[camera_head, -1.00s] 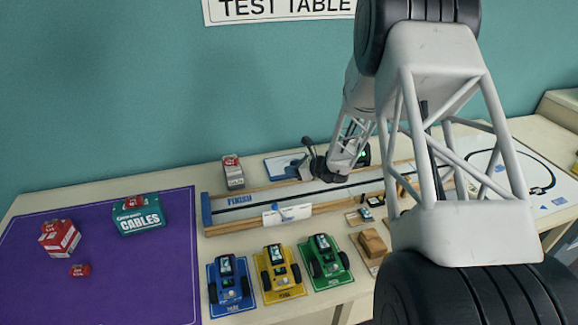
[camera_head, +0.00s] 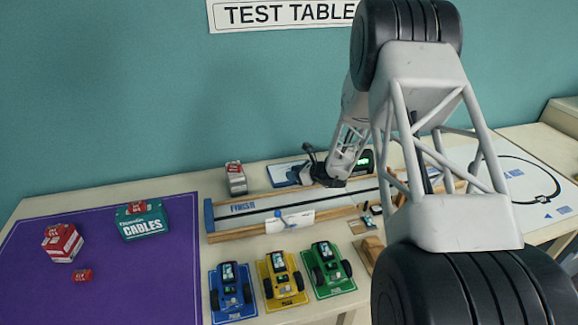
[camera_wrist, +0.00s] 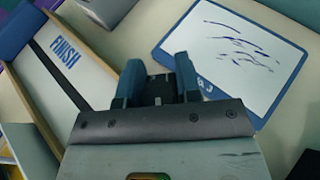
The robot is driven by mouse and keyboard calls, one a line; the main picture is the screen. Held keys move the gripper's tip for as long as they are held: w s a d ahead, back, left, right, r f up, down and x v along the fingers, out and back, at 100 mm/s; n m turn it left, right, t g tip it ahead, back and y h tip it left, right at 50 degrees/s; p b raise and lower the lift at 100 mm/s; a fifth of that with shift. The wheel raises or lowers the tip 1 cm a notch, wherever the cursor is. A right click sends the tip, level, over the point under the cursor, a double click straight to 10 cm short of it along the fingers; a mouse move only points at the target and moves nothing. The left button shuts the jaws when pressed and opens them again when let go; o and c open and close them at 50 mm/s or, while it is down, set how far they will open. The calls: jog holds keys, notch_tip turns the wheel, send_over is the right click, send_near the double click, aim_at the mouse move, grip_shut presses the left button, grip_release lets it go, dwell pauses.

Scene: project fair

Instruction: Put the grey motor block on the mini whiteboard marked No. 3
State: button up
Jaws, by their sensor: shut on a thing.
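The mini whiteboard (camera_wrist: 235,45) has a blue frame and dark scribbles, and lies flat on the table. A pale marking on its near-left frame edge is partly hidden by my gripper, so I cannot read it fully. It also shows in the head view (camera_head: 281,174), behind the track. My gripper (camera_wrist: 158,75) has blue fingers shut on a dark grey block (camera_wrist: 158,88), which fits the motor block. The block is beside the board's left edge in the wrist view; its height above the table is unclear. In the head view my gripper (camera_head: 312,168) is at the board's right side.
The wooden-edged FINISH track (camera_head: 245,222) runs in front of the board. A red and grey box (camera_head: 236,180) stands left of the board. Blue, yellow and green cars (camera_head: 323,266) are in front. A purple mat (camera_head: 120,275) with boxes is at left.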

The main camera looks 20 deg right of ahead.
jog(key=w, duration=0.8)
jog(key=w+d+f, duration=0.1)
jog(key=w, duration=0.3)
jog(key=shift+w+d, duration=0.1)
jog(key=shift+w, duration=0.05)
jog(key=shift+f, duration=0.1)
jog(key=shift+f, duration=1.7)
jog(key=shift+f, duration=0.1)
jog(key=o, duration=0.9)
jog(key=shift+o, duration=0.2)
